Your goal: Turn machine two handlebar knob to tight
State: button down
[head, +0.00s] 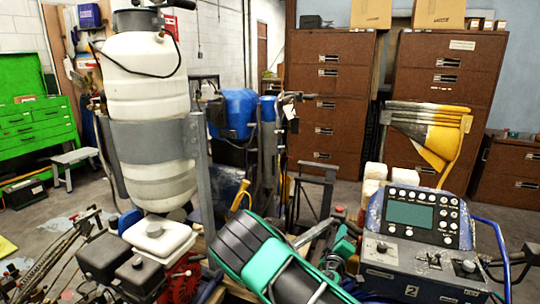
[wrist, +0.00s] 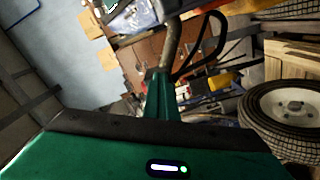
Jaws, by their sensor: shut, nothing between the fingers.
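Machine two shows in the head view as a grey-blue console (head: 410,262) marked with a 2, at the lower right. Its panel (head: 420,214) has a green screen and several small knobs. One black knob (head: 382,247) sits at the console's left and another (head: 467,266) at its right. I cannot tell which knob is the handlebar knob. My gripper (wrist: 158,78) is shut and empty in the wrist view. Its green fingers point at a bare metal tube (wrist: 172,45) with a black loop (wrist: 205,50) beside it. I cannot tell whether they touch.
A tall white tank (head: 145,75) and an engine (head: 115,262) stand to the left. A tyre (wrist: 290,108) lies at the right of the wrist view.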

jog(key=shift+w+a+f, duration=0.1)
jog(key=shift+a+f, duration=0.1)
jog(key=shift+a, duration=0.05)
jog(key=shift+w+a+f, duration=0.1)
jog(key=shift+a+f, duration=0.1)
jog(key=shift+f, duration=0.1)
jog(key=shift+d+f, duration=0.1)
jog(key=shift+d, duration=0.05)
jog(key=v, duration=0.6)
jog(key=shift+d+f, duration=0.2)
jog(key=shift+d, duration=0.05)
jog(key=shift+s, duration=0.25)
